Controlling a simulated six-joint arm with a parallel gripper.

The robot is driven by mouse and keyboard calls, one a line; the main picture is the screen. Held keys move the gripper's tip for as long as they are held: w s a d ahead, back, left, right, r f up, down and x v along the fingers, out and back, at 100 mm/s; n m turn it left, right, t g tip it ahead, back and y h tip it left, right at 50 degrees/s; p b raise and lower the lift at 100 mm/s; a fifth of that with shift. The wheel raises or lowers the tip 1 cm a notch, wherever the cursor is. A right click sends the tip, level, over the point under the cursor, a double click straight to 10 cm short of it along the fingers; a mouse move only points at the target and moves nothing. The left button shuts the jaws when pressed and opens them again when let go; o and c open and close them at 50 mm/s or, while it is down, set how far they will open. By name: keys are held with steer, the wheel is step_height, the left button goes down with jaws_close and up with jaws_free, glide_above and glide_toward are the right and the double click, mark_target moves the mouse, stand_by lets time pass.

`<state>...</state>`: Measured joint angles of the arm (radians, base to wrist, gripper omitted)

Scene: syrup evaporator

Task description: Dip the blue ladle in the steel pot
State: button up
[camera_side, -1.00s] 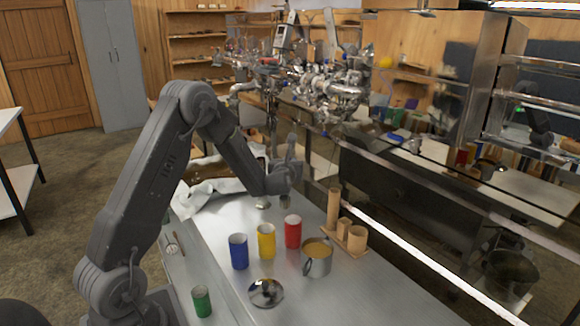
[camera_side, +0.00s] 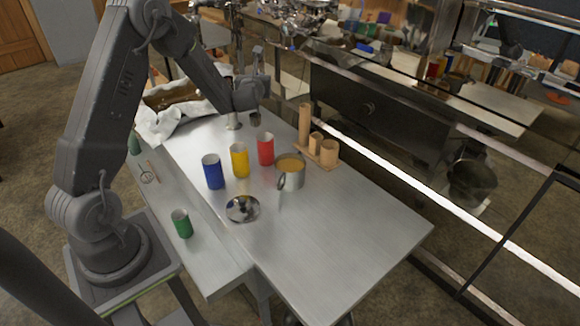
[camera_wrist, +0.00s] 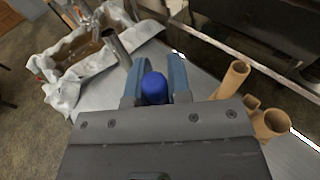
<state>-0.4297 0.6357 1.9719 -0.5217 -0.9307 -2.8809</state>
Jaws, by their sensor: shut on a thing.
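My gripper (camera_side: 256,112) is at the far part of the steel table, beyond the coloured cups. In the wrist view its fingers (camera_wrist: 153,82) are shut on the blue ladle (camera_wrist: 154,88), of which only a rounded blue end shows between them. The ladle's bowl is hidden in the wrist view and cannot be made out in the side view. The steel pot (camera_side: 291,182) stands upright on the table, nearer the side camera than my gripper. It is open, with amber contents and a side handle.
Blue (camera_side: 213,172), yellow (camera_side: 239,160) and red (camera_side: 265,149) cups stand left of the pot. A shiny lid (camera_side: 243,209) lies in front. Wooden cylinders (camera_side: 329,153) stand on a board to its right. A steel cylinder (camera_wrist: 117,48) is near my gripper. The table's near right is clear.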

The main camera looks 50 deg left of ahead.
steer(key=w+d+f+n+g+y, duration=0.25)
steer(key=d+n+g, duration=0.3)
steer(key=d, duration=0.85)
step_height(320, 180, down, 12)
steer(key=shift+s+m+y, duration=0.2)
steer(key=shift+m+y, duration=0.25)
stand_by(0.8)
steer(key=shift+d+f, duration=0.1)
stand_by(1.5)
step_height(320, 180, up, 11)
stand_by(1.4)
steer(key=shift+f, duration=0.1)
stand_by(0.9)
